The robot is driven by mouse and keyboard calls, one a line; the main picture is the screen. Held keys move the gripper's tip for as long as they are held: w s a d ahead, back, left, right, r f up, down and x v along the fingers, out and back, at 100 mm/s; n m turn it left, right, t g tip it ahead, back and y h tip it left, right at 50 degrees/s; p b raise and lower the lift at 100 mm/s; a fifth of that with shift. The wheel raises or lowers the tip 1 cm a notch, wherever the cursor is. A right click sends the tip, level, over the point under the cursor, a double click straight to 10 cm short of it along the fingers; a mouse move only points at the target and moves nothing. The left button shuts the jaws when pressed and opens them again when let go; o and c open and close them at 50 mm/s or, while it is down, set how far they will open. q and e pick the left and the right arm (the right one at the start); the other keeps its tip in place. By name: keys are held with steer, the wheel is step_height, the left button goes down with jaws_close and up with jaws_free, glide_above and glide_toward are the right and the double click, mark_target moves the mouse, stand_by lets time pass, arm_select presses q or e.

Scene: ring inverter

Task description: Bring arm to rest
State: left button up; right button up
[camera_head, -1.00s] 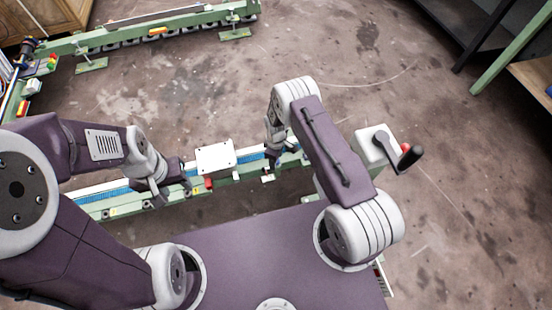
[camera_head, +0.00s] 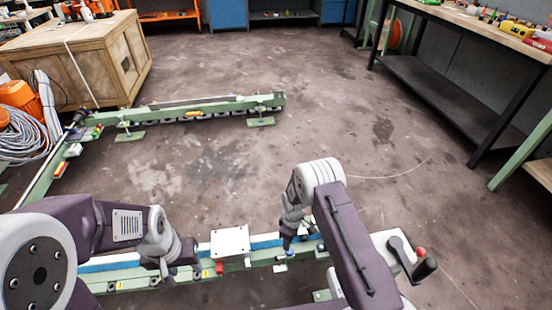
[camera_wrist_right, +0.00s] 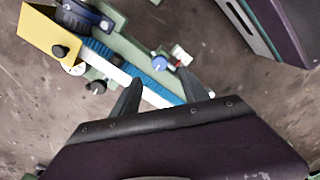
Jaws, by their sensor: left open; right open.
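My left arm comes in from the left, and its dark gripper (camera_head: 172,268) is open beside the near green rail, left of a white plate. My right arm is bent on the right, and its gripper (camera_head: 288,242) points down at the rail's right part. In the right wrist view its two dark fingers (camera_wrist_right: 160,92) stand apart with no object held between them. The blue belt (camera_wrist_right: 172,95) of the rail runs behind these fingers. The white plate (camera_head: 230,241) sits over the blue belt between my two grippers.
A crank with a red knob (camera_head: 420,256) is right of my right arm. A second green rail (camera_head: 190,112) stands farther back, near a wooden crate (camera_head: 85,62). A workbench (camera_head: 470,60) is at the right. The middle floor is open. A yellow plate (camera_wrist_right: 48,33) shows in the wrist view.

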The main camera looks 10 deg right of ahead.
steer(key=w+d+r+t, duration=0.1)
steer(key=w+r+t, duration=0.15)
steer(key=r, duration=0.55)
steer(key=w+d+r+t, duration=0.1)
steer(key=w+r, duration=0.3)
steer(key=r, duration=0.4)
steer(key=s+d+r+m, duration=0.2)
steer(key=s+r+m, duration=0.2)
steer(key=s+r, duration=0.55)
steer(key=s+m+g, duration=0.2)
steer(key=s+m, duration=0.3)
steer(key=s, duration=0.9)
step_height(320, 180, up, 30)
steer(key=m+p, duration=0.1)
steer(key=p, duration=2.9)
steer(key=shift+d+f+m, duration=0.15)
steer(key=shift+d+m, duration=0.1)
steer(key=shift+m, duration=0.15)
